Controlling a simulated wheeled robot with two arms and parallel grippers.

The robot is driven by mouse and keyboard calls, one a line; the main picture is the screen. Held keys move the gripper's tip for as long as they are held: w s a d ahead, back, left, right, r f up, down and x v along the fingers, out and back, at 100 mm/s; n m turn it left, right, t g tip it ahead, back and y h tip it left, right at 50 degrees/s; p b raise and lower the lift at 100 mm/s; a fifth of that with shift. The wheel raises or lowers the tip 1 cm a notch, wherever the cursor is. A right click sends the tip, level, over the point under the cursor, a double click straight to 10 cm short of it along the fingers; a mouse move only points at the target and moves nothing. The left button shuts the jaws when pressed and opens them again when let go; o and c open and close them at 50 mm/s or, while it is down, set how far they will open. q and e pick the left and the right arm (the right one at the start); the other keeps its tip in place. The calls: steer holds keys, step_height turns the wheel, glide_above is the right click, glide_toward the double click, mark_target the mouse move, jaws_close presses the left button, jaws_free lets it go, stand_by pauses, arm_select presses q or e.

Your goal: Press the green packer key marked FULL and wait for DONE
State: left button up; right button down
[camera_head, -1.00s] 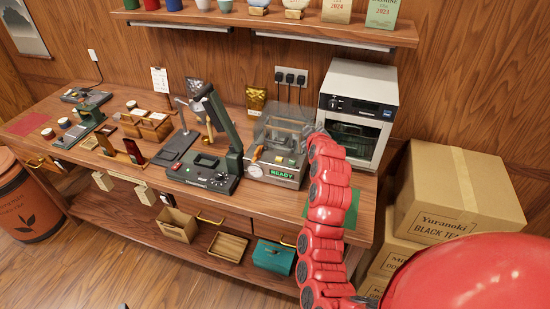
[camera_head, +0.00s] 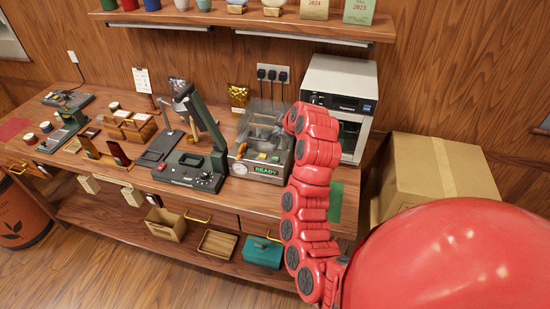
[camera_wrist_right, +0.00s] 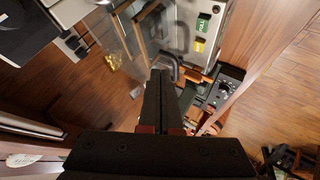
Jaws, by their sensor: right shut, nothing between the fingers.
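The packer (camera_head: 240,164) is a grey machine with a clear cover on the worktop, and its display (camera_head: 264,171) reads READY in green. In the right wrist view, a green key (camera_wrist_right: 203,22) with pale lettering, too small to read surely, sits beside a yellow key (camera_wrist_right: 199,44) on the packer's pale panel. My right gripper (camera_wrist_right: 160,73) is shut and empty, its dark fingertips over the packer, apart from the green key in the picture. In the head view my red right arm hides most of the gripper. My left gripper is not in view.
A dark green press (camera_head: 190,177) stands left of the packer. A white oven-like machine (camera_head: 340,78) stands behind my right arm. A shelf (camera_head: 220,20) runs above.

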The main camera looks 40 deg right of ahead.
steer(key=f, duration=0.1)
glide_above(278, 160)
step_height(278, 160, down, 5)
steer(key=shift+r, duration=0.2)
step_height(278, 160, down, 2)
steer(key=shift+f+b, duration=0.2)
steer(key=shift+b, duration=0.6)
steer(key=shift+w+f+b, duration=0.1)
steer(key=shift+f+b, duration=0.2)
steer(key=shift+f, duration=0.1)
steer(key=shift+r, duration=0.1)
stand_by(0.8)
steer(key=shift+f+b, duration=0.5)
steer(key=shift+b, duration=0.2)
